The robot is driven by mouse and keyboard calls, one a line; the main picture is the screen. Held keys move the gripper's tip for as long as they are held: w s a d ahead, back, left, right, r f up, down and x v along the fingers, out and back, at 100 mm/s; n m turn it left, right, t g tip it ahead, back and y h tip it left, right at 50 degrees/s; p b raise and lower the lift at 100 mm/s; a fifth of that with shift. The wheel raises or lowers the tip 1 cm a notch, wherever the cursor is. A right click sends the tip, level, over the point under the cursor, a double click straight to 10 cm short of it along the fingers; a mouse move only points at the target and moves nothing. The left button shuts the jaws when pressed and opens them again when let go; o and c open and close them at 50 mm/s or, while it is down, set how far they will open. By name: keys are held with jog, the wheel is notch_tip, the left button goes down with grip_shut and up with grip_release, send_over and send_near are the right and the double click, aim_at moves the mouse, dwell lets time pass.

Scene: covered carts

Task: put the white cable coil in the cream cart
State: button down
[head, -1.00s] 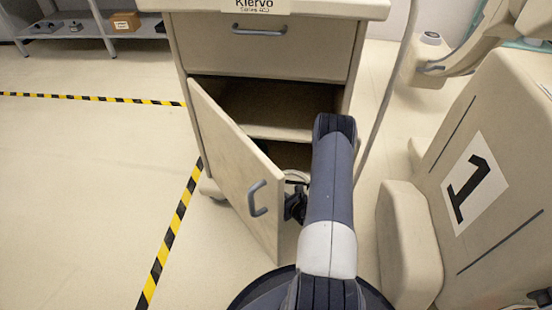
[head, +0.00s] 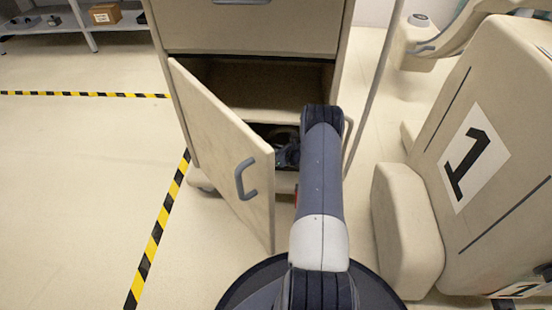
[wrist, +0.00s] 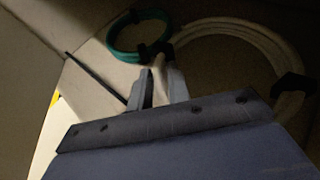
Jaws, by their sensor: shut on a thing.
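The cream cart (head: 250,35) stands ahead with its hinged door (head: 225,150) swung open to the left. My gripper reaches into the lower opening and is mostly hidden behind my arm in the head view. In the wrist view my gripper (wrist: 160,90) is shut on the near edge of the white cable coil (wrist: 225,32). The coil's loop extends up and right from the fingers, with a dark tie on its right side. In the head view the coil cannot be made out clearly.
A teal coil (wrist: 122,45) lies close beside the fingers in the wrist view. A shelf (head: 262,85) divides the cart's inside. A beige chair marked 1 (head: 475,165) stands close on the right. Yellow-black tape (head: 155,240) marks the floor at left, where it is clear.

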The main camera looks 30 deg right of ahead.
notch_tip(320, 180, down, 4)
jog(key=shift+f+b, duration=0.2)
jog(key=shift+b, duration=0.95)
jog(key=shift+w+d+f+b, duration=0.25)
jog(key=shift+w+f+b, duration=0.05)
jog(key=shift+w+b, duration=0.1)
jog(key=shift+s+r, duration=0.1)
jog(key=c, duration=1.3)
grip_release()
